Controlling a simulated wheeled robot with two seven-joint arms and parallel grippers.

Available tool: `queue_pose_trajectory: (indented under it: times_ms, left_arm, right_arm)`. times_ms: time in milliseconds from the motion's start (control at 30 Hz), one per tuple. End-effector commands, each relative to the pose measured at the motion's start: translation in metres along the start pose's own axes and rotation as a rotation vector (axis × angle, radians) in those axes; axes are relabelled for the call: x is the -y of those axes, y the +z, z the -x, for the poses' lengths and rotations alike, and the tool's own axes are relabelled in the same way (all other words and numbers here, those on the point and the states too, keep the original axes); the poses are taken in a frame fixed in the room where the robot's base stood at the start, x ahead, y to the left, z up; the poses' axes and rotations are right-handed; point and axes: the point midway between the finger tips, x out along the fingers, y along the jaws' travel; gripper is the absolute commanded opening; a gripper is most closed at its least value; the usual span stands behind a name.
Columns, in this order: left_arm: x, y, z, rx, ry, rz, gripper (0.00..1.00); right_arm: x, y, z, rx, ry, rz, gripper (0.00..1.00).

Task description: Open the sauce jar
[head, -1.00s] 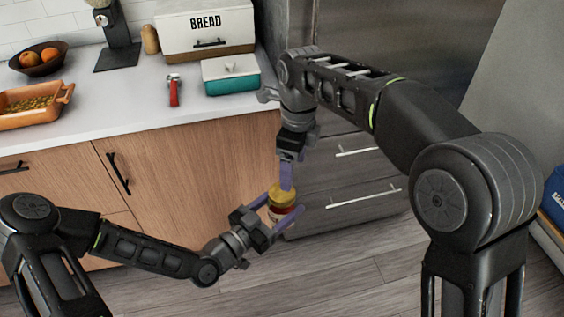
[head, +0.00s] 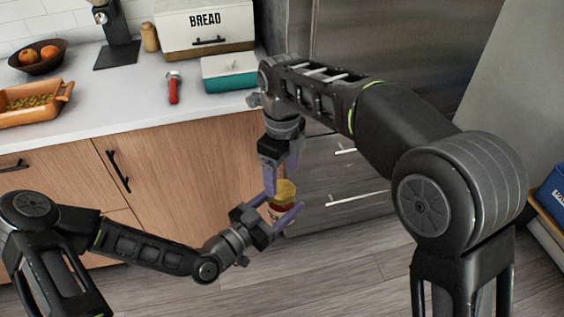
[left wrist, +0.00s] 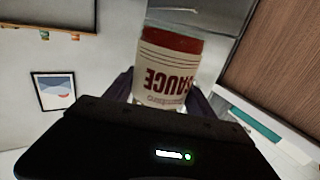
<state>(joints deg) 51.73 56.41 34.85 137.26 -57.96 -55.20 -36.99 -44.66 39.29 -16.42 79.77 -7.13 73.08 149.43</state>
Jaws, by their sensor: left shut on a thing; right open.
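The sauce jar (head: 276,209) has a yellow lid (head: 285,189) at its top and a red and white body. My left gripper (head: 283,204) is shut on the jar's body, holding it in the air in front of the counter. The left wrist view shows the jar (left wrist: 165,68) between the fingers, its SAUCE label upside down and a red band at the picture's top; the lid is not visible there. My right gripper (head: 281,181) points down from above, open, its fingers spread near the lid. Whether either finger touches the lid I cannot tell.
Wooden cabinets (head: 195,165) and grey drawers (head: 345,190) stand behind the hands. Open floor lies below.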

Motion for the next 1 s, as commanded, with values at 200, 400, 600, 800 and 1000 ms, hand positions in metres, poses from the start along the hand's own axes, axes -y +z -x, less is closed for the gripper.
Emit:
queue_pose_trajectory:
  times_ms: [200,400,600,800,1000]
  left_arm:
    - [0.000,-0.001,0.000,-0.002,0.000,-0.001,0.00]
    - [0.000,-0.001,0.000,-0.002,0.000,-0.001,0.00]
    - [0.000,-0.001,0.000,-0.002,0.000,-0.001,0.00]
    - [0.000,-0.001,0.000,-0.002,0.000,-0.001,0.00]
    - [0.000,-0.001,0.000,-0.002,0.000,-0.001,0.00]
  right_arm:
    - [0.000,-0.001,-0.031,-0.002,0.001,0.000,0.74]
    - [0.000,0.000,-0.043,-0.001,0.001,0.000,0.74]
    - [0.000,0.000,-0.043,0.000,0.000,0.000,0.74]
    - [0.000,0.000,-0.043,0.000,0.000,0.001,0.60]
    - [0.000,0.000,-0.042,0.000,0.000,0.001,0.44]
